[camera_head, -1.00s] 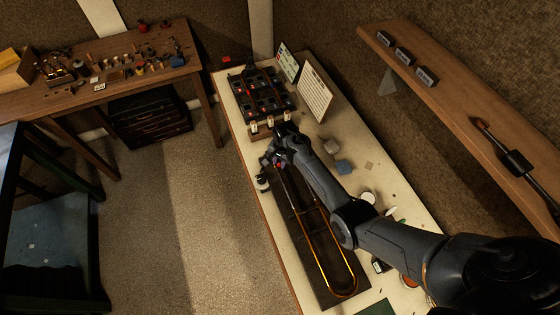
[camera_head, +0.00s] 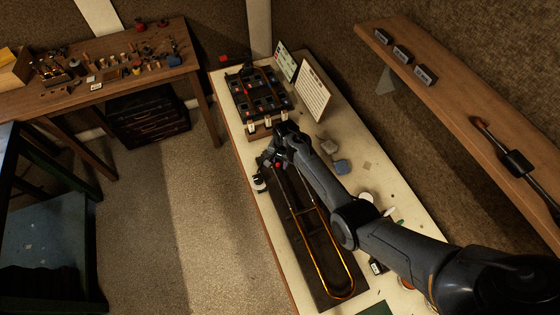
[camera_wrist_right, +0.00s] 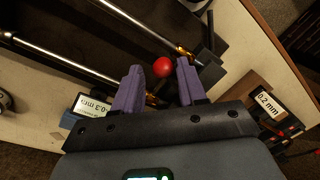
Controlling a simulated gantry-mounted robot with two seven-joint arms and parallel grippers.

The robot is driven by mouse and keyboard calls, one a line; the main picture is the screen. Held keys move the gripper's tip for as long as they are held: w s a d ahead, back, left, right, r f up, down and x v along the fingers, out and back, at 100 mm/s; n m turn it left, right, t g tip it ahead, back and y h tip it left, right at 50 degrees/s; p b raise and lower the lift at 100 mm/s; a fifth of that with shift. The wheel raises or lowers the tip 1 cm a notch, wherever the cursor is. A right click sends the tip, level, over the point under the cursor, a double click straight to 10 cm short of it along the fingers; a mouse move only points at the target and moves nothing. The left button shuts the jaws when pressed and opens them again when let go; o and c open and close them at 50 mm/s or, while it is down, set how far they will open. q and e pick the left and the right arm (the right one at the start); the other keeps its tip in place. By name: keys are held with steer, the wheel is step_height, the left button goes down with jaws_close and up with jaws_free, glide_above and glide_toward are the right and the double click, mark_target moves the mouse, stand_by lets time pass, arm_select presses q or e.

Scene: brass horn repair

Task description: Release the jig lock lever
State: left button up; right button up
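The jig is a long dark board (camera_head: 303,245) on the cream bench, with a brass slide (camera_head: 343,285) lying along it. The lock lever shows as a red ball knob (camera_wrist_right: 162,67) in the right wrist view; it is a small red spot (camera_head: 278,165) in the head view. My right gripper (camera_wrist_right: 160,75) is open. Its two purple fingers are apart, with the knob showing between their tips; I cannot tell whether either touches it. The lever's stem is mostly hidden. My left gripper is not in view.
A black rack (camera_head: 243,100) stands beyond the jig, with small labelled blocks (camera_head: 268,125) between. A tag reading 0.2 mm (camera_wrist_right: 268,101) is right of the gripper. A blue block (camera_head: 341,167) and round white items (camera_head: 367,197) lie right of my arm.

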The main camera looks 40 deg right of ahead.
steer(key=shift+o, duration=0.5)
steer(key=shift+a, duration=0.1)
steer(key=shift+r, duration=0.5)
step_height(320, 180, up, 10)
steer(key=shift+s+d, duration=0.3)
steer(key=shift+s, duration=0.15)
steer(key=shift+f, duration=0.1)
